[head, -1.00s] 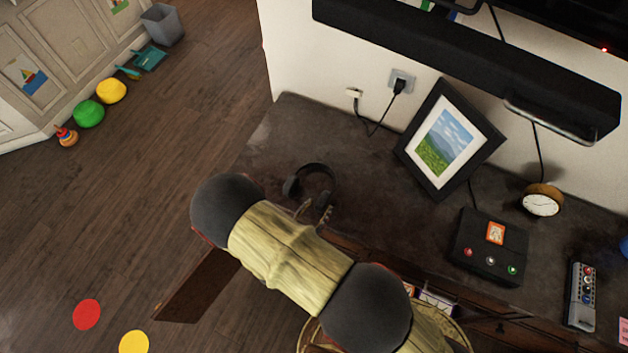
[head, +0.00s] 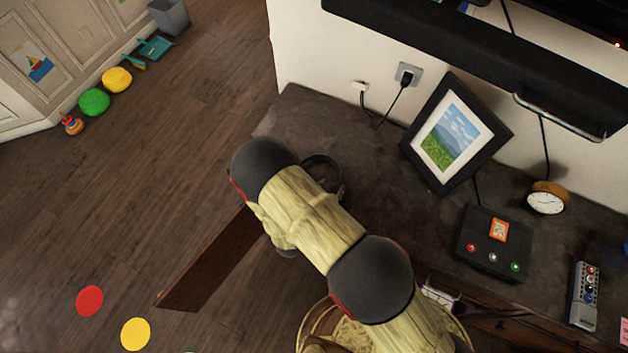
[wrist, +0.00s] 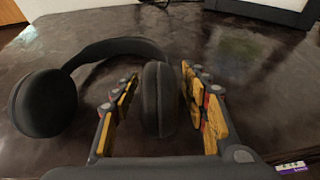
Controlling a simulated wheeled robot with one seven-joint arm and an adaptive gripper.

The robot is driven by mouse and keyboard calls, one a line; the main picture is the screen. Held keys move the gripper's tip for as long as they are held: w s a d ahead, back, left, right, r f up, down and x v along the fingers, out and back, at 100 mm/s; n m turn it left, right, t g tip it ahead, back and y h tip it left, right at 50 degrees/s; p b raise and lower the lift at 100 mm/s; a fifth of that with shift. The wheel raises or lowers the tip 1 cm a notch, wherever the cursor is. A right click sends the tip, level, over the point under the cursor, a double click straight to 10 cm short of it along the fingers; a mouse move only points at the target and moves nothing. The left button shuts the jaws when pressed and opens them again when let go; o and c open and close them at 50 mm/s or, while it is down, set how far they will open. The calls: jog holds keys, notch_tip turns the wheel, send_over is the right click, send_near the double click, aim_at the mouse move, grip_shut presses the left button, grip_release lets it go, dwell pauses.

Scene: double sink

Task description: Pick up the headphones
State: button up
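The black headphones (wrist: 115,46) lie on the dark desk top. In the wrist view, one ear cup (wrist: 44,103) is at the left and the headband arches back from it. The other ear cup (wrist: 158,100) stands between the two fingers of my gripper (wrist: 160,84). The fingers have yellow pads and are open, one on each side of this cup, with narrow gaps visible. In the head view, my arm covers most of the headphones, and only part of the headband (head: 325,162) shows.
The desk (head: 340,125) has clear room behind the headphones. A brown panel (head: 205,265) sticks out at the desk's front left.

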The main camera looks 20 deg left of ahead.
jog(key=shift+c, duration=1.1)
jog(key=c, duration=0.7)
jog(key=shift+r, duration=0.1)
grip_shut()
